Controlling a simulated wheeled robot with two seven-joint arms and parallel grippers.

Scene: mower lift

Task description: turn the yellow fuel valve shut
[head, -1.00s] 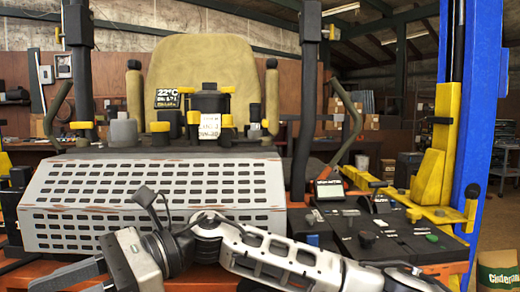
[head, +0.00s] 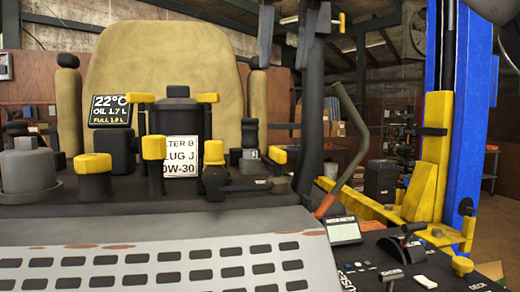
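Several yellow-topped parts stand on the dark deck behind the white slotted cover. I cannot tell for sure which is the fuel valve. Two yellow knobs, a left one (head: 93,163) and a middle one (head: 153,148), stand further left. My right gripper (head: 285,58) seems to hang in from the top, with two dark fingers apart and nothing visible between them. It is well above the yellow parts and touches none of them. My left gripper is out of view.
A dark upright post (head: 309,120) rises right of the deck. The slotted cover (head: 120,262) fills the front. A control panel (head: 400,262) with levers is at lower right, near a blue lift column (head: 470,110). A tan seat (head: 165,60) stands behind.

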